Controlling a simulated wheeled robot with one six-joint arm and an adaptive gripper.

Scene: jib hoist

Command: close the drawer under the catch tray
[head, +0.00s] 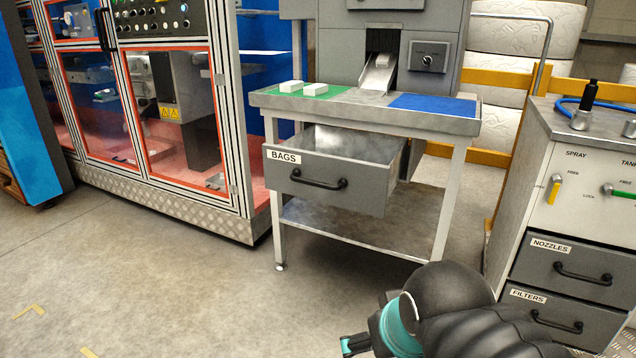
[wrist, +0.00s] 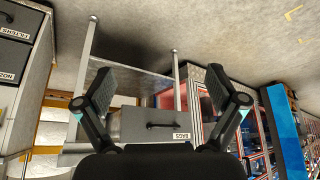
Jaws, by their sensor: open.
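The grey drawer (head: 325,182) labelled BAGS stands pulled out under the metal tray table (head: 437,123), so its empty-looking inside shows. It has a black bar handle (head: 318,181) on its front. The table top carries a green mat and a blue mat below a chute. In the wrist view, which is upside down, the drawer front (wrist: 135,124) lies between my fingers, with its handle (wrist: 166,126) visible. My gripper (wrist: 167,85) is open and empty, apart from the drawer. In the head view, my gripper's tip is low in front of the table.
A cabinet with drawers labelled NOZZLES (head: 565,267) and FILTERS (head: 545,317) stands at the right. A framed enclosure with clear doors (head: 185,125) stands at the left. Two white blocks (head: 302,89) lie on the green mat. The floor before the drawer is clear.

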